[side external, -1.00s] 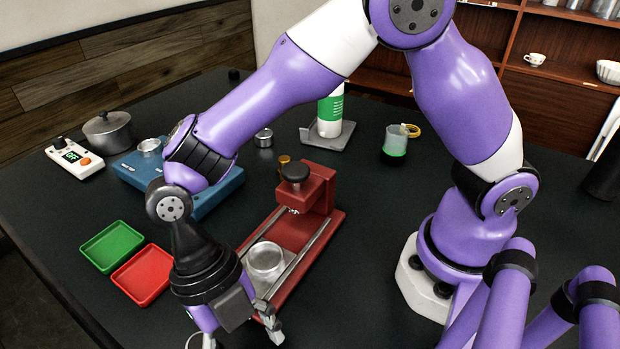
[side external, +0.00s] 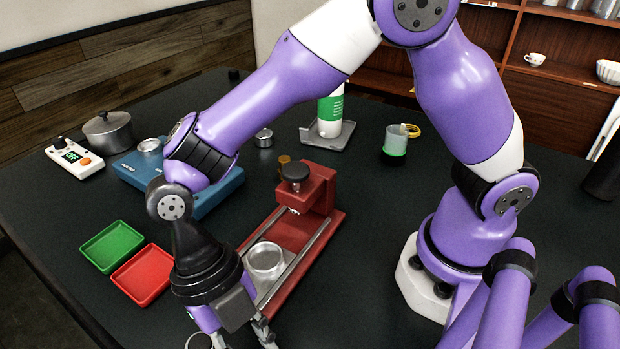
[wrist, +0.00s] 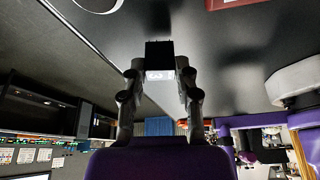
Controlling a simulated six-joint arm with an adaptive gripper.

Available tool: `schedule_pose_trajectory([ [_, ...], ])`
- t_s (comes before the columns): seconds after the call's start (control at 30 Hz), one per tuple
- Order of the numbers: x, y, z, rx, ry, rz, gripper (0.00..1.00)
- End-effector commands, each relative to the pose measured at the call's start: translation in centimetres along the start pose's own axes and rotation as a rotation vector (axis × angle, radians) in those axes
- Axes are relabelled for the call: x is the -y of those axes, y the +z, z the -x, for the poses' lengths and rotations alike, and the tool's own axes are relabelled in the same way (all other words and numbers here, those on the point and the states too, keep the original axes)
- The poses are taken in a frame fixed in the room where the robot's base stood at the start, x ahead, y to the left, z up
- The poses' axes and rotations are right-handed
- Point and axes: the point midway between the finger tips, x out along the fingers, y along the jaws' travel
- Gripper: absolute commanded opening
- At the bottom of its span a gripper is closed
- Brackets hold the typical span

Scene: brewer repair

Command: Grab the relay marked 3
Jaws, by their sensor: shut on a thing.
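In the side external view my gripper (side external: 241,341) is low at the bottom edge, in front of the red brewer stand. The relay cannot be made out in that view, as the picture edge cuts off the area below the fingers.
The red brewer stand (side external: 316,211) with a metal cup (side external: 265,261) is close behind my gripper. A green tray (side external: 111,246) and a red tray (side external: 144,275) lie to the left. A blue scale (side external: 217,190) and a pot (side external: 108,132) stand farther back.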

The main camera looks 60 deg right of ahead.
Motion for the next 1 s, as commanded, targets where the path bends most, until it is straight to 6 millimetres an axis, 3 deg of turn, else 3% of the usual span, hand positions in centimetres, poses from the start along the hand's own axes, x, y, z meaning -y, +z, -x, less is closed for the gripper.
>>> schedule_pose_trajectory([
  [0.2,0.0,-1.6,3.2,0.005,0.003,0.004,0.01],
  [0.5,1.2,-9.5,4.2,0.003,0.002,0.009,0.01],
  [0.7,1.7,-13.2,4.7,0.003,0.0,0.006,0.01],
  [1.0,1.9,-14.5,4.9,0.001,0.0,0.0,0.01],
])
